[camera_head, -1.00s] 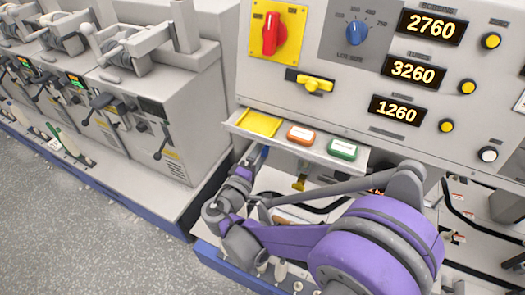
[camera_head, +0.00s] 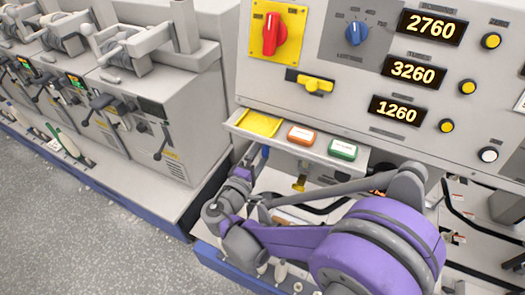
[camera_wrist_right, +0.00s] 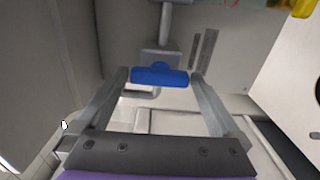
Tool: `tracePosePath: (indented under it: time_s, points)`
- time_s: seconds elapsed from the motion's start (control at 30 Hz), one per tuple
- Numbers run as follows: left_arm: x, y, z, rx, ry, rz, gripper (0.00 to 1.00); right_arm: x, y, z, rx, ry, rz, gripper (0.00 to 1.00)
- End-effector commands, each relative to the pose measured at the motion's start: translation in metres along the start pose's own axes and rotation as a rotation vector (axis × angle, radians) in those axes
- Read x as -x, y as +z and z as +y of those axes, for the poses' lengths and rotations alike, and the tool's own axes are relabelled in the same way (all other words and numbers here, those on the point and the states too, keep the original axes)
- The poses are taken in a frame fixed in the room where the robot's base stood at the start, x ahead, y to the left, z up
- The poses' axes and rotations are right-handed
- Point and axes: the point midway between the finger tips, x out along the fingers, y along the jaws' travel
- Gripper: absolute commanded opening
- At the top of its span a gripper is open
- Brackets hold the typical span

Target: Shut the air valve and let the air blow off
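The air valve's blue handle (camera_wrist_right: 160,76) sits on a grey fitting under the panel in the right wrist view. It lies crosswise between the fingertips of my right gripper (camera_wrist_right: 159,78). The fingers are spread, one at each end of the handle, and I see no clear grip on it. In the head view a bit of blue (camera_head: 265,152) shows under the shelf, just past my right gripper (camera_head: 250,164), which is small and partly hidden there. A yellow fitting (camera_head: 300,184) hangs under the shelf to the right. My left gripper is not in view.
Above is a panel with a red switch (camera_head: 270,34), a blue knob (camera_head: 356,34), a yellow lever (camera_head: 316,84) and lit displays. Open floor (camera_head: 90,225) lies at lower left.

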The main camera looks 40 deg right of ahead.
Motion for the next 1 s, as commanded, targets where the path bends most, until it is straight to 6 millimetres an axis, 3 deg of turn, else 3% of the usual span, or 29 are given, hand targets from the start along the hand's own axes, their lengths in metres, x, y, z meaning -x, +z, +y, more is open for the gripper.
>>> tracePosePath:
  time_s: [0.17,0.63,0.8,1.0]
  points:
    - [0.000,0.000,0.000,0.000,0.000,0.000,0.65,0.009,-0.001,0.000,0.000,0.000,0.002,1.00]
    - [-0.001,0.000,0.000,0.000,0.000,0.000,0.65,0.094,-0.001,0.000,-0.001,-0.001,0.005,1.00]
    - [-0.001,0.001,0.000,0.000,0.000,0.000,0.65,0.107,0.000,0.000,0.000,0.000,0.001,1.00]
    - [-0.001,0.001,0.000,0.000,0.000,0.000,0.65,0.109,0.000,0.000,0.000,0.000,0.000,1.00]
